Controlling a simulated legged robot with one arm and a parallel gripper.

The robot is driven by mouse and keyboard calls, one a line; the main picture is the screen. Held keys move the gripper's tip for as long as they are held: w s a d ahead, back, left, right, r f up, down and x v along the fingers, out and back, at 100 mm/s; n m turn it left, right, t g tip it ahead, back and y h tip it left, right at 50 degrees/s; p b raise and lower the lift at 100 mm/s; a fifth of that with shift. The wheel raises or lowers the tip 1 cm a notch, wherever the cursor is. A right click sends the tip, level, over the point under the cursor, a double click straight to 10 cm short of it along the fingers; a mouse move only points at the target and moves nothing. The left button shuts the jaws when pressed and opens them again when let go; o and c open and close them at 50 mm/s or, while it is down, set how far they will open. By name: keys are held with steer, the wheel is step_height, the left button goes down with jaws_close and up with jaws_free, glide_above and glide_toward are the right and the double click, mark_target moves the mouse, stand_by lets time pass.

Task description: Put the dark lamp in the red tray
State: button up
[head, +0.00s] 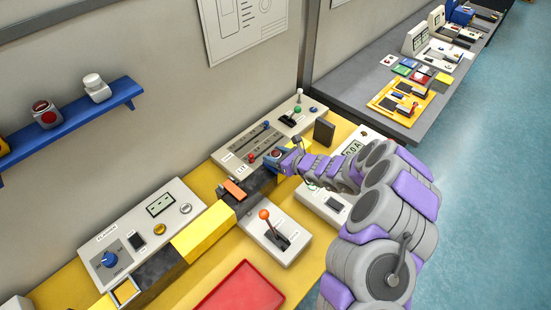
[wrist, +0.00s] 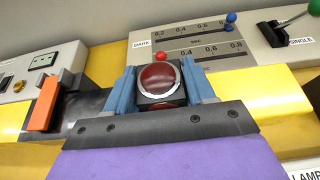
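A lamp with a dark red round lens and a dark square body sits between my gripper's blue fingers in the wrist view (wrist: 160,84); it is small in the head view (head: 276,153). My gripper (wrist: 160,92) has a finger close against each side of it and looks shut on it. The lens shows no glow. My gripper (head: 282,160) is over the back end of the black-and-yellow rail, and the lamp's underside is hidden. The red tray (head: 243,291) lies on the yellow table at the front, cut off by the frame's lower edge. Its visible part is empty.
An orange block (head: 234,189) stands on the rail (head: 203,232). A lever box (head: 275,236) with an orange knob lies between my arm and the tray. A slider panel (head: 262,141) stands behind the gripper. The blue shelf (head: 75,125) holds other lamps.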

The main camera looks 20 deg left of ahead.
steer(key=c, duration=0.7)
steer(key=shift+c, duration=0.2)
steer(key=shift+r, duration=0.1)
